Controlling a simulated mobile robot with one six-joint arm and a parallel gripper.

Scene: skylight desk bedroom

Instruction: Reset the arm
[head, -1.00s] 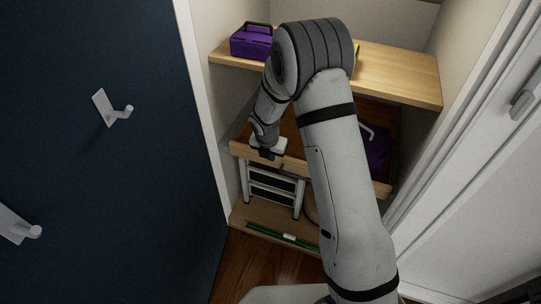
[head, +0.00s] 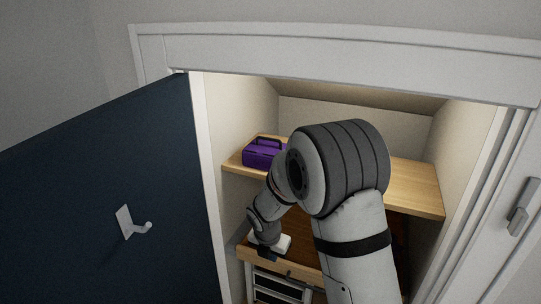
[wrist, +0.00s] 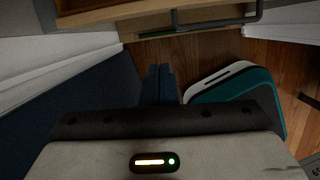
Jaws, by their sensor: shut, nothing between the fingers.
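My arm reaches into an open closet in the head view. My gripper shows at the end of the arm in the head view (head: 266,252), in front of the wooden drawer or shelf edge (head: 310,272). In the wrist view my gripper's fingers (wrist: 159,84) are together with nothing between them. My arm hides part of the upper shelf and the closet's lower middle.
A purple box with a dark handle (head: 264,154) stands on the upper wooden shelf (head: 415,190). A teal and white object (wrist: 240,95) lies on the wood floor.

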